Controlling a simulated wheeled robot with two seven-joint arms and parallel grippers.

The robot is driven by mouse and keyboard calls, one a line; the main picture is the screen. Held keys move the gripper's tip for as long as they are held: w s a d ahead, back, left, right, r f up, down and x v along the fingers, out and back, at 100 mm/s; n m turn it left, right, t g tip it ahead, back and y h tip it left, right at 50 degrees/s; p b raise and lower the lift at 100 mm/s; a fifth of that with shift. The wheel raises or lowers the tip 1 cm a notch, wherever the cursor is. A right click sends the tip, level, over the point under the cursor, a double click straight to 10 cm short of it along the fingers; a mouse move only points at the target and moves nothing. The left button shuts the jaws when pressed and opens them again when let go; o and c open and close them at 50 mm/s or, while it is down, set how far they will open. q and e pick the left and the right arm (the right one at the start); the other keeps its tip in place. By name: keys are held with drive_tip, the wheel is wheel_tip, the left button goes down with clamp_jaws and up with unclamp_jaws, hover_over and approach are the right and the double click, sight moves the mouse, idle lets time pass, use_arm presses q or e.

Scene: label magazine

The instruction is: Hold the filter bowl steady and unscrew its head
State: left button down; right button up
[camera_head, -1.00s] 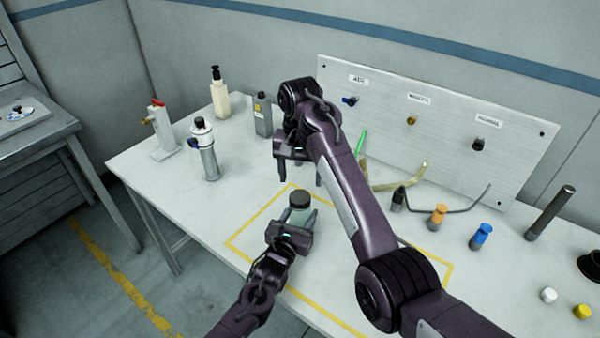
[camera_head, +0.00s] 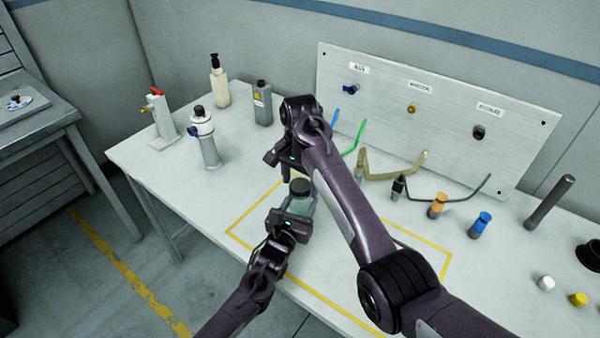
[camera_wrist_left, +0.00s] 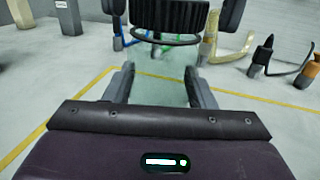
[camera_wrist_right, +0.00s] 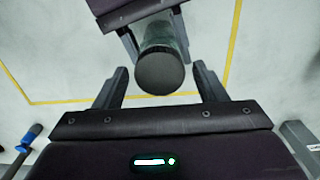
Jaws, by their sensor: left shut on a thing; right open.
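The filter bowl (camera_head: 300,205) is a translucent greenish cup; it also shows in the left wrist view (camera_wrist_left: 160,91). Its dark, ribbed round head (camera_head: 299,187) sits on top, and its flat top faces the right wrist camera (camera_wrist_right: 160,73). My left gripper (camera_head: 295,212) is shut on the bowl, one finger on each side, over the marked table area. My right gripper (camera_head: 289,169) is open close to the head. Its fingers show on both sides of the head in the left wrist view, with gaps. The bowl's underside is hidden.
A panel (camera_head: 390,72) with labelled fittings stands behind. Hoses (camera_head: 400,165), an orange-topped fitting (camera_head: 437,206) and a blue-topped fitting (camera_head: 481,225) lie to the right. Bottles and a valve stand (camera_head: 163,120) are at the back left. The yellow-outlined area (camera_head: 263,256) has clear surface.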

drive_tip(key=shift+c, duration=0.5)
drive_tip(key=c, duration=0.9)
drive_tip(key=n, duration=0.6)
drive_tip(key=shift+n, duration=0.4)
drive_tip(key=o, duration=1.1)
wheel_tip(320, 180, up, 5)
drive_tip(key=shift+f, duration=0.1)
drive_tip(key=shift+c, duration=0.5)
wheel_tip(320, 180, up, 3)
drive_tip(key=shift+m, duration=1.2)
drive_tip(key=shift+f, duration=3.95)
